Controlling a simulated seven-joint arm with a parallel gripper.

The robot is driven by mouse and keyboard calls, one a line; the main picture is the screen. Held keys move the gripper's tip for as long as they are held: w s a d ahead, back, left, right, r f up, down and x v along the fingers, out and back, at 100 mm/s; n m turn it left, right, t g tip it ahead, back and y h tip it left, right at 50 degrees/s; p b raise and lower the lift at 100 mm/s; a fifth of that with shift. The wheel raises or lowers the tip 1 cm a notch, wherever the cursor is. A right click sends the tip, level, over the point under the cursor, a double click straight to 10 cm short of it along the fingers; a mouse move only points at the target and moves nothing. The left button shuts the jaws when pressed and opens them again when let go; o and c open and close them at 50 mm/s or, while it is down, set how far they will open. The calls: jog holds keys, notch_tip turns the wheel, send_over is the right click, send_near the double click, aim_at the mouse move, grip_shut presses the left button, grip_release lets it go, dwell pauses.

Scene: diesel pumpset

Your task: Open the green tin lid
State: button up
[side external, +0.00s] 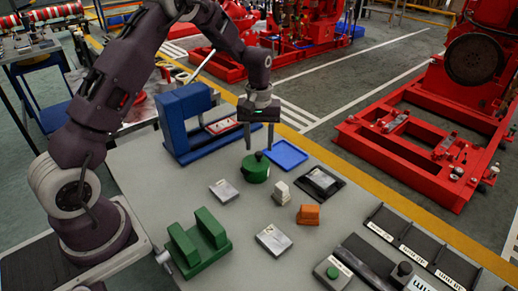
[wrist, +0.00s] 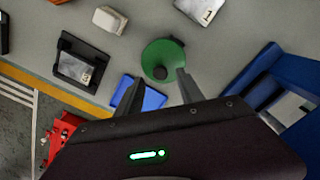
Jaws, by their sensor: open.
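The green tin (side external: 255,173) stands on the grey table, with a round green lid (wrist: 163,52) on top. My gripper (side external: 259,146) is open and empty, pointing down just above the tin. In the wrist view its two fingertips (wrist: 158,78) are apart, one on either side of the knob's line and near the lid's edge. I cannot tell the exact height of the fingertips above the knob.
A blue tray (side external: 287,154) lies just behind the tin, and a tall blue frame (side external: 184,115) stands to its left. A white block (side external: 281,193), black holder (side external: 321,183), orange block (side external: 308,215) and green stand (side external: 200,242) are nearby. Grey tabletop separates them.

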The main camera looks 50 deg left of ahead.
aim_at(256, 159)
jog(key=shift+f, duration=1.35)
grip_shut()
dwell(0.3)
